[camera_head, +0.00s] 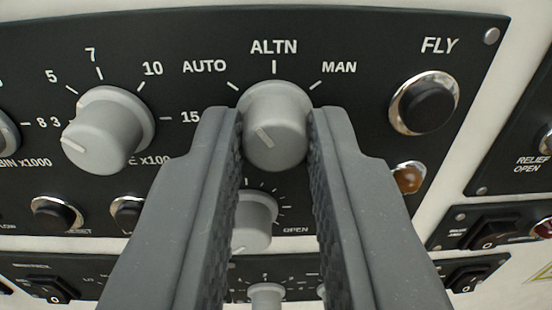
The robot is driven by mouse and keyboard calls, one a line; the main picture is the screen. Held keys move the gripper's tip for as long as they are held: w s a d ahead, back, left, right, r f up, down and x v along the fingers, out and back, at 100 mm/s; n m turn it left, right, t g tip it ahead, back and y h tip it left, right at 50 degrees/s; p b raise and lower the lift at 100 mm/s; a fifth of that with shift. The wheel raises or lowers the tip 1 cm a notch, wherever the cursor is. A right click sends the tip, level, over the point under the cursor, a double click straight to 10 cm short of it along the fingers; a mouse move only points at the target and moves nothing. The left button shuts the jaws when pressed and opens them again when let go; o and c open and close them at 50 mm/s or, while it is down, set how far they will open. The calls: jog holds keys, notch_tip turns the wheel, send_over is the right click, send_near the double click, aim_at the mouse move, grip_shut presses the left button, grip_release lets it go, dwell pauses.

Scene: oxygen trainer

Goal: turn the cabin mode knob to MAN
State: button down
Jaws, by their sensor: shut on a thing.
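The cabin mode knob (276,140) is a round grey knob on the black panel, below the labels AUTO, ALTN and MAN (339,67). Its pale pointer line slants to the upper left, toward the AUTO side. My gripper (274,125) reaches up from the bottom of the picture. Its two grey fingers stand on the left and right of the knob and are shut on it. The fingers hide the knob's side edges and part of the panel below.
A larger grey knob (105,132) sits to the left, with a numbered scale. A chrome-ringed black FLY button (424,103) is to the right, above an amber lamp (408,178). A smaller grey knob (254,220) shows between my fingers, lower down.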

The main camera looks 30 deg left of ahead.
jog(key=m+p, duration=0.1)
jog(key=m, duration=0.3)
jog(key=shift+m, duration=0.3)
jog(key=m+p, duration=0.2)
jog(key=m, duration=0.3)
jog(key=shift+d+r, duration=0.1)
jog(key=shift+r, duration=0.05)
jog(key=m+p, duration=0.3)
jog(key=m, duration=0.2)
jog(key=shift+m+p, duration=0.3)
jog(key=shift+p, duration=0.1)
jog(key=shift+m, duration=0.5)
jog(key=shift+f+p, duration=0.3)
jog(key=shift+p, duration=0.05)
jog(key=c, duration=1.3)
grip_release()
jog(key=shift+w, duration=0.1)
jog(key=shift+d, duration=0.1)
jog(key=b+v, duration=0.3)
jog(key=v, duration=1)
jog(key=shift+d, duration=0.35)
jog(key=shift+r, duration=0.1)
